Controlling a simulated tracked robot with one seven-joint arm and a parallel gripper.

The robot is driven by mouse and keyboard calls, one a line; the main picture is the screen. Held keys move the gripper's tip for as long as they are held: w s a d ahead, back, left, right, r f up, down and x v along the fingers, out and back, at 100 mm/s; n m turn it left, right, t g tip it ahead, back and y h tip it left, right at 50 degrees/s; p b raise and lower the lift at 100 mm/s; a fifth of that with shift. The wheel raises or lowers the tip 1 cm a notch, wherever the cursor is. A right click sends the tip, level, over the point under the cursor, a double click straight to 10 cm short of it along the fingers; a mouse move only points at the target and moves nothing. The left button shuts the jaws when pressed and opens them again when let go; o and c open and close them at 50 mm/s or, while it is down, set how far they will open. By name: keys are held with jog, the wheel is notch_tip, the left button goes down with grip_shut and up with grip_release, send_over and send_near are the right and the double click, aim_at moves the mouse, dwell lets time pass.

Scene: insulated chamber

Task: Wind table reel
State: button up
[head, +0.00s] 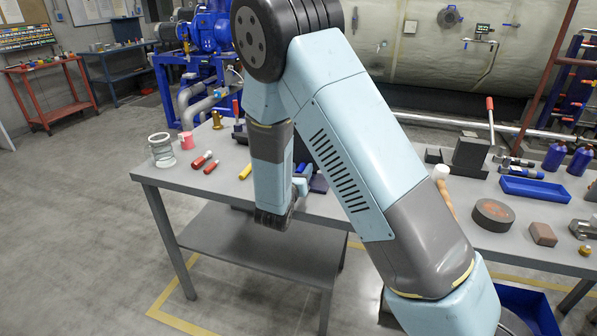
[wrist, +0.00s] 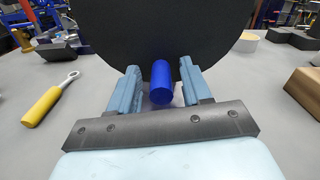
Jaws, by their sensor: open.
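In the wrist view the reel shows as a large dark disc (wrist: 155,25) across the top middle. A blue cylindrical handle (wrist: 161,82) stands out from its face towards the camera. My gripper (wrist: 159,68) is open, with one finger on each side of the blue handle. A narrow gap shows on both sides of the handle. In the head view my arm covers most of the reel and the gripper, so their contact cannot be seen there.
A yellow-handled tool (wrist: 50,103) lies left of the gripper, and a brown block (wrist: 305,90) sits right. On the bench (head: 210,184) are a glass jar (head: 162,152), red-handled tools (head: 202,159), a dark round disc (head: 493,214) and a blue tray (head: 535,191).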

jog(key=shift+c, duration=0.5)
grip_shut()
